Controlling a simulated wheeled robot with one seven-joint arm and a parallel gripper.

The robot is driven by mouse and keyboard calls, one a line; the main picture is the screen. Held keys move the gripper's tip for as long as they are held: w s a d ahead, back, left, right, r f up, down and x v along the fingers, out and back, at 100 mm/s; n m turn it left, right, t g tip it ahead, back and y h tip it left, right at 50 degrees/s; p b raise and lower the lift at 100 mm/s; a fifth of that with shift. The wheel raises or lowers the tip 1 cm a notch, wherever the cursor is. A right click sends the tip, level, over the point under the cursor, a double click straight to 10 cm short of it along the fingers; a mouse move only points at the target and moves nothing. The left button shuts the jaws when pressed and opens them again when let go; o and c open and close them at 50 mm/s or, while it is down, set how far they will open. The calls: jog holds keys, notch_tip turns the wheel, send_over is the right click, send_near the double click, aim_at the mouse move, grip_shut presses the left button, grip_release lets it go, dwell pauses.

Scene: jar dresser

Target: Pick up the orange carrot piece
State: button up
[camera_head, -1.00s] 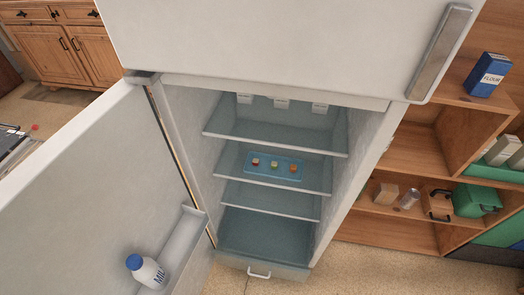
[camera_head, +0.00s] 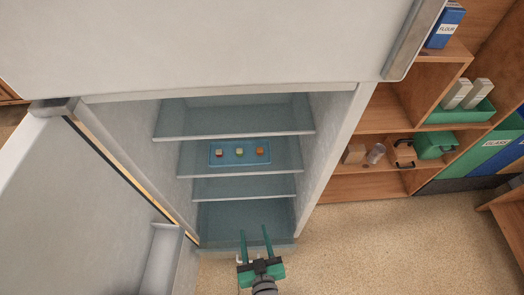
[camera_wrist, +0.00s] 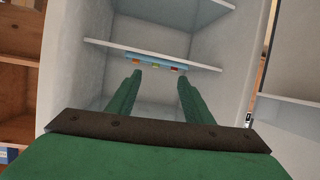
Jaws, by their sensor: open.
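The orange carrot piece (camera_head: 260,152) is a small orange block at the right end of a blue tray (camera_head: 229,161). The tray lies on a middle shelf inside the open fridge (camera_head: 335,150). A greenish-yellow piece (camera_head: 239,151) sits mid-tray, and a reddish piece (camera_head: 219,153) is at its left end. My gripper (camera_head: 255,232) has green fingers, spread open and empty. It is low at the fridge front, below and apart from the tray. In the wrist view the tray (camera_wrist: 138,58) and its small pieces show ahead, above and between the fingers (camera_wrist: 160,78).
The fridge door (camera_head: 80,200) stands open at the left. More shelves lie above (camera_head: 235,136) and below (camera_head: 245,197) the tray's shelf. Wooden shelving (camera_head: 390,188) with boxes and a green case (camera_head: 434,145) stands right. The floor (camera_head: 400,240) at right is clear.

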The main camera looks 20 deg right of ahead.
jog(key=w+d+f, duration=0.1)
jog(key=w+d, duration=0.2)
jog(key=w, duration=0.3)
jog(key=w+d+f, duration=0.2)
jog(key=w+d, duration=0.1)
jog(key=w, duration=0.3)
jog(key=g, duration=0.1)
send_near(260, 150)
jog(key=shift+y, duration=0.4)
jog(key=x, duration=0.5)
jog(key=shift+d+r, duration=0.25)
jog(key=shift+d, duration=0.05)
jog(key=shift+w+d+f, duration=0.15)
jog(key=shift+w+f, duration=0.05)
jog(key=shift+w, duration=0.15)
jog(key=x, duration=0.3)
jog(key=shift+w+a+f, duration=0.15)
jog(key=shift+a, duration=0.05)
jog(key=shift+w+d+f, duration=0.1)
jog(key=shift+w+f, duration=0.3)
jog(key=shift+w, duration=0.2)
jog(key=c, duration=1.1)
